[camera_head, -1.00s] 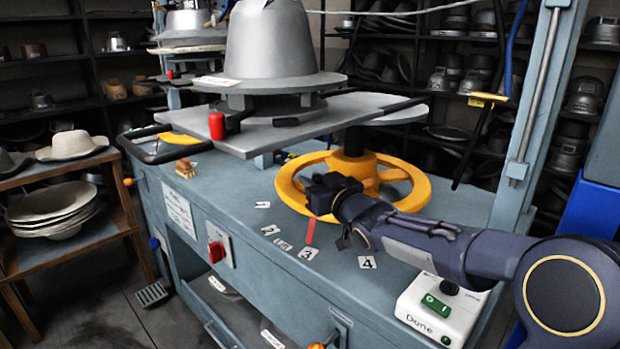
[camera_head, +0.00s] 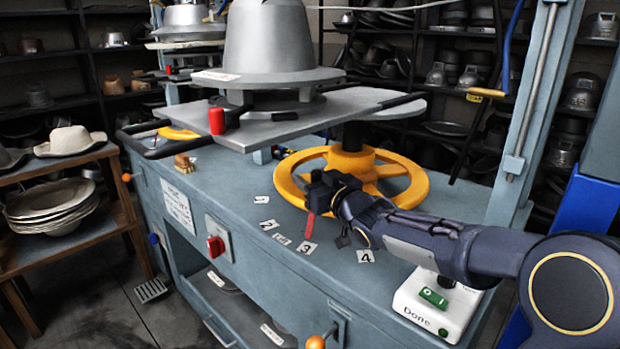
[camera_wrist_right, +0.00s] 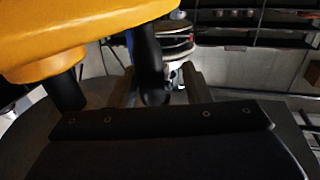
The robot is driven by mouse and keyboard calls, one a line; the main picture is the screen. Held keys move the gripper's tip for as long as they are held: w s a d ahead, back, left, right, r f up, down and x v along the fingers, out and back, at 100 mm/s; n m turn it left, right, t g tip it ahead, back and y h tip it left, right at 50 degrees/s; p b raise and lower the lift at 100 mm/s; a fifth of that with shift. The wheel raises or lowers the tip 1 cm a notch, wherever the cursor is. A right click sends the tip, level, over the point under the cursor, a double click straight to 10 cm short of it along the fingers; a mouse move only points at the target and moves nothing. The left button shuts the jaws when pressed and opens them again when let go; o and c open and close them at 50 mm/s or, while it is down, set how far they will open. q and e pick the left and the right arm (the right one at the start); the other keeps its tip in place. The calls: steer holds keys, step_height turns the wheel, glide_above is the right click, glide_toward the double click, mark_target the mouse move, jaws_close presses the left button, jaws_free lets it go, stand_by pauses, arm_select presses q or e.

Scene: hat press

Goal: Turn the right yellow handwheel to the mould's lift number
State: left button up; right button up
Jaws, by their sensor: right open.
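A red pointer (camera_head: 310,224) hangs below the rim, above and close to label 3 (camera_head: 307,248). Label 4 (camera_head: 366,256) is to its right. The grey hat mould (camera_head: 268,45) sits above; its number is unreadable. My left gripper is not in view.
Labels 1 (camera_head: 261,199) and 2 (camera_head: 268,225) lie to the left on the bench. A white Done box (camera_head: 437,307) with a green button stands below my right forearm. The press plate (camera_head: 290,120) overhangs the wheel's back. A blue-grey upright (camera_head: 535,110) stands at the right.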

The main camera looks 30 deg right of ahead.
steer(key=s, duration=0.5)
steer(key=shift+s+d+r+p, duration=0.1)
steer(key=shift+s+d+p, duration=0.1)
steer(key=shift+s+p, duration=0.2)
steer(key=shift+s, duration=0.65)
